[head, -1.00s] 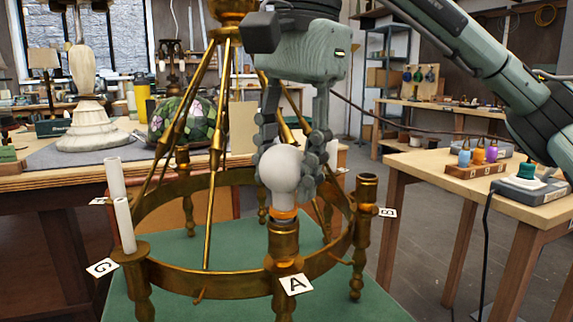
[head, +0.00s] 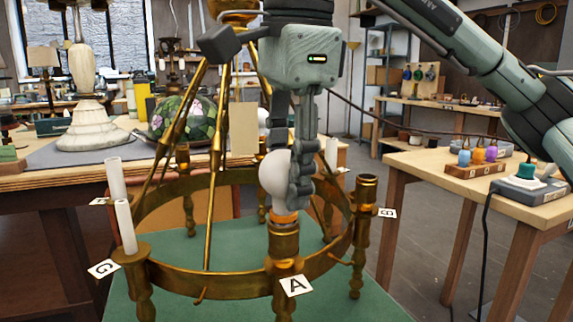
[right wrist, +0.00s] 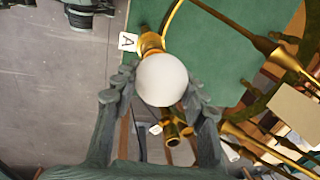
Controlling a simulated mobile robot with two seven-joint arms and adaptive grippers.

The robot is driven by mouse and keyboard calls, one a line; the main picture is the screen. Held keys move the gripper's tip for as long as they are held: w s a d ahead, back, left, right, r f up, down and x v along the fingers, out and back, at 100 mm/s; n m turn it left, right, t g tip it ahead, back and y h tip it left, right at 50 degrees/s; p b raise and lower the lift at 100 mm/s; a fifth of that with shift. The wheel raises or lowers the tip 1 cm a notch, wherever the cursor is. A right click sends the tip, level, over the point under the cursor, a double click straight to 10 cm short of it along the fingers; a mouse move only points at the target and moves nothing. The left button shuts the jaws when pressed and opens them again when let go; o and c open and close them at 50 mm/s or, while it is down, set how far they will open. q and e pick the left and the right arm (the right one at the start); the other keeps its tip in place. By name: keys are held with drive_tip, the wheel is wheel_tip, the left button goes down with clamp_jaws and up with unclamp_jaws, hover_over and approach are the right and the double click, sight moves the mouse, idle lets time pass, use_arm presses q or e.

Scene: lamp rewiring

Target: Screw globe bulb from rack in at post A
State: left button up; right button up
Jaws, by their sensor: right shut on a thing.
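The white globe bulb (head: 274,180) stands upright at post A (head: 284,243) of the brass chandelier ring, its orange collar at the top of the brass holder. A white card marked A (head: 296,285) hangs at the post's foot. My right gripper (head: 300,190) comes from above and is shut on the bulb, hiding its right side. In the right wrist view the bulb (right wrist: 162,79) sits between the two fingers (right wrist: 160,95), with the brass holder (right wrist: 152,42) behind it. My left gripper does not show.
The chandelier's slanting brass rods (head: 180,110) rise left of my gripper. Candle sleeves (head: 125,225) stand at post G. An empty brass holder (head: 367,190) stands at the right near card B (head: 387,212). A wooden side table (head: 440,165) with a bulb rack (head: 476,168) is at the right.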

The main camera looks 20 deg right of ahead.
drive_tip(key=shift+m, duration=1.2)
drive_tip(key=shift+s, duration=0.1)
drive_tip(key=m, duration=0.1)
drive_tip(key=m+p, duration=0.1)
drive_tip(key=shift+r+m+h, duration=0.2)
drive_tip(key=shift+m+h, duration=0.1)
drive_tip(key=shift+h, duration=0.1)
drive_tip(key=shift+m+p, duration=0.35)
drive_tip(key=shift+m, duration=0.55)
drive_tip(key=m, duration=0.3)
drive_tip(key=shift+s+a+f+m+g+h, duration=0.1)
drive_tip(key=shift+s+f+m+g+h, duration=0.1)
drive_tip(key=shift+m+g+h, duration=0.15)
drive_tip(key=m+p, duration=0.1)
drive_tip(key=m, duration=0.2)
drive_tip(key=shift+r, duration=0.1)
drive_tip(key=shift+a+m+g+h, duration=0.1)
drive_tip(key=shift+m+g+h, duration=0.15)
drive_tip(key=shift+m, duration=0.6)
drive_tip(key=m, duration=0.3)
drive_tip(key=shift+g, duration=0.3)
